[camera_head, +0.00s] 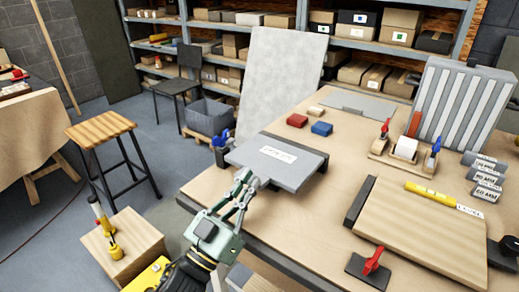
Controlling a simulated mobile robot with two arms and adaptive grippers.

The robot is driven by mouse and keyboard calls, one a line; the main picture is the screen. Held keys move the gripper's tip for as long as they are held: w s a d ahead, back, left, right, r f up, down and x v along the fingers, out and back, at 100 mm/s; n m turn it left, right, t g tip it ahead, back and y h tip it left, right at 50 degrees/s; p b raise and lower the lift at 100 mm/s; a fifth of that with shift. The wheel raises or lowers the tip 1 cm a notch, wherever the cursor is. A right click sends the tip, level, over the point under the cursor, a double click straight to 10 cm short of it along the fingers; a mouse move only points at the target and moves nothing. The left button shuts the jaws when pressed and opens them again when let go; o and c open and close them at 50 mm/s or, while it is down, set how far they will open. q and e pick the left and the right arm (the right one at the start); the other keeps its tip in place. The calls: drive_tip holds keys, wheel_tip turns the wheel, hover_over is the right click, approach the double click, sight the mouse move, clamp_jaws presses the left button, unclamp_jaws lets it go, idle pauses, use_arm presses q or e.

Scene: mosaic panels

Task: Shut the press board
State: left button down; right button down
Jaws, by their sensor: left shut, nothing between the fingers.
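A grey flat board with a white label (262,154), which looks like the press board, sits at the near left corner of the workbench. It lies over a darker base that shows along its far and right edges. A small grey tab sticks out at its near edge. I cannot tell how wide the gap beneath it is. My left gripper (242,184) is shut and empty at the board's near left edge, beside the tab. I cannot tell whether its fingertips touch the board. My right gripper is not in view.
A stool (101,129) and wooden box (125,245) are at left.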

use_arm(q)
drive_tip(key=shift+s+a+f+b, duration=0.1)
drive_tip(key=shift+f+b, duration=0.1)
drive_tip(key=shift+f, duration=0.35)
drive_tip(key=shift+s+f+b, duration=0.1)
drive_tip(key=shift+f+b, duration=0.05)
drive_tip(key=shift+f, duration=0.4)
drive_tip(key=shift+r, duration=0.1)
